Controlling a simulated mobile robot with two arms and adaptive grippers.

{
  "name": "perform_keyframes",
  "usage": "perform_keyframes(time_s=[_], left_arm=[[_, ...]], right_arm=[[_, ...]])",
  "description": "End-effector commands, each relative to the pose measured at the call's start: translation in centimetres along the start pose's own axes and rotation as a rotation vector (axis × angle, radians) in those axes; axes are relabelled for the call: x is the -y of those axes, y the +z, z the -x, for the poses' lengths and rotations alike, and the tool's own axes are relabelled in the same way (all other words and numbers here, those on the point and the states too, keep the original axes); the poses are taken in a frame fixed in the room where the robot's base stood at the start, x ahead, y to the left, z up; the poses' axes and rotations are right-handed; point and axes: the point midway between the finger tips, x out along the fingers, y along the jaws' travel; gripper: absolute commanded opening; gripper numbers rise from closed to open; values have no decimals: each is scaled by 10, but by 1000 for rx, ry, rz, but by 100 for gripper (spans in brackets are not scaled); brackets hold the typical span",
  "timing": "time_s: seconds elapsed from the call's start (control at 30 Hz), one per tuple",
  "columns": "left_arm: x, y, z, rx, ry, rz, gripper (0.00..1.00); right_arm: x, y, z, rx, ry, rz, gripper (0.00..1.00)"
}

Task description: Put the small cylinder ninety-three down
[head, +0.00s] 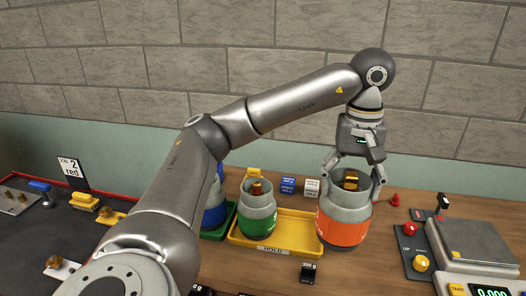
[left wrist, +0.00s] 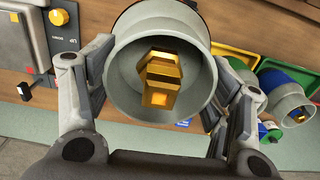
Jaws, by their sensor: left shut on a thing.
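My left gripper (head: 354,190) is shut on a small grey cylinder with an orange band (head: 342,230), its fingers on either side of the upper body. The cylinder is upright at the right end of the yellow tray (head: 285,216). I cannot tell whether its base touches anything. In the left wrist view, the grey cylinder (left wrist: 128,100) lies between the fingers, with a brass valve (left wrist: 160,80) inside its collar. No number on it is readable. A green-banded cylinder (head: 258,222) stands on the tray, marked HOLD. A blue-banded cylinder (head: 214,210) stands in a green tray, partly behind my arm.
A scale (head: 472,243) with a lit display (head: 490,292) is at the right, beside a panel with a red button and yellow knob (head: 421,263). Blue and white blocks (head: 288,185) stand behind the tray. A dark red-edged table (head: 30,240) is at the left.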

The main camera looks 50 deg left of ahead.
Motion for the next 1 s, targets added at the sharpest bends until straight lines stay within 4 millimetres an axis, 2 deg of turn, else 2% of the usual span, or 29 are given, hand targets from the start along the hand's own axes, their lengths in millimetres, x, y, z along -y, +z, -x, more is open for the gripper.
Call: perform_keyframes(time_s=[0.17, 0.43, 0.53, 0.6, 0.8, 1.0], left_arm=[[7, -10, -5, 0, 3, -11, 3], [46, -52, -32, 2, 1, -8, 3], [62, -69, -40, 1, 0, -7, 3], [69, -77, -52, 2, -2, -8, 3], [83, -94, -79, -2, 0, -12, 3], [88, -100, -91, -1, 2, -12, 3]], right_arm=[[-6, 0, 0, 0, 7, 3, 95], [-18, -3, 0, -4, 21, 4, 95], [-18, -4, 4, -5, 21, 4, 95], [-18, -4, 9, -5, 21, 4, 95], [-14, -4, 16, -5, 17, 2, 95], [-6, -5, 18, -5, 8, -1, 95]])
